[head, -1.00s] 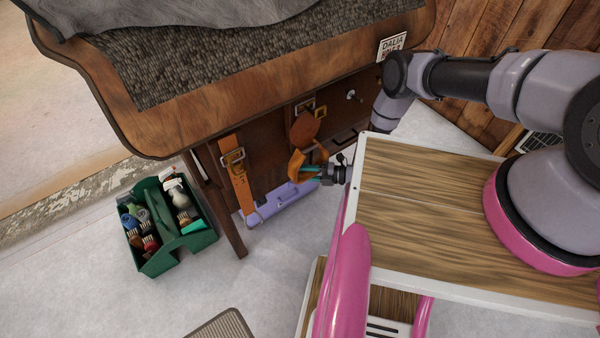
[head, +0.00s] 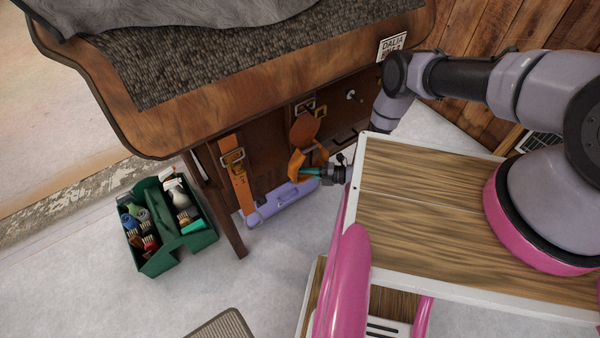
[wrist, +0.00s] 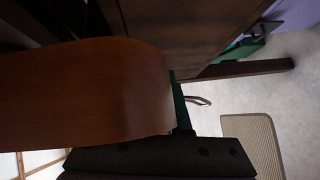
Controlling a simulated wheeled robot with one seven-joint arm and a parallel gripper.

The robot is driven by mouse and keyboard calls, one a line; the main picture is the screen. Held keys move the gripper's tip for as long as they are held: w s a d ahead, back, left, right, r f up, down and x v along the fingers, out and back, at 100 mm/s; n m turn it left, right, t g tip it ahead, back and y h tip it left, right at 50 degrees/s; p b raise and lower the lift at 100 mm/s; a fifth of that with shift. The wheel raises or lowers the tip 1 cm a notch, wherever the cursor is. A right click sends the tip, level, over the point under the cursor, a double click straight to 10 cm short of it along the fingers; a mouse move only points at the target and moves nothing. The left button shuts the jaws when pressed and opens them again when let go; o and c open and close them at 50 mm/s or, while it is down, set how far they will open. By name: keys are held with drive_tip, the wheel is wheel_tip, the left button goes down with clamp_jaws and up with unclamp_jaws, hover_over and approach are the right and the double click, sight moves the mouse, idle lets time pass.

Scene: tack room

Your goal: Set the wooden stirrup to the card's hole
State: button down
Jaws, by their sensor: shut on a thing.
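The wooden stirrup (head: 297,164) is orange-brown and hangs below a brown leather piece (head: 305,127) at the stand's side. My gripper (head: 311,172) has teal fingertips and is shut on the stirrup from the right. In the wrist view a broad brown surface, seemingly the stirrup (wrist: 90,92), fills the left, against a green fingertip (wrist: 180,108). A metal buckle (head: 305,107) sits above the leather. The white card (head: 393,46) is at the stand's upper right; its top line reads DALIA, and the lower line is too blurred to read surely. The strap's holes are not clear.
Another orange strap with a buckle (head: 233,157) hangs to the left. A green grooming tote (head: 160,262) stands further left. The wooden stand (head: 200,118) overhangs the gripper. Floor in front is clear up to a mat (head: 220,328).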

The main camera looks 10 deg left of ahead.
drive_tip(key=shift+f, duration=0.1)
idle(0.6)
drive_tip(key=shift+f, duration=1.4)
drive_tip(key=c, duration=0.9)
unclamp_jaws()
drive_tip(key=shift+d, duration=0.15)
drive_tip(key=w+d+r, duration=0.1)
drive_tip(key=d, duration=0.9)
drive_tip(key=shift+d+r, duration=0.25)
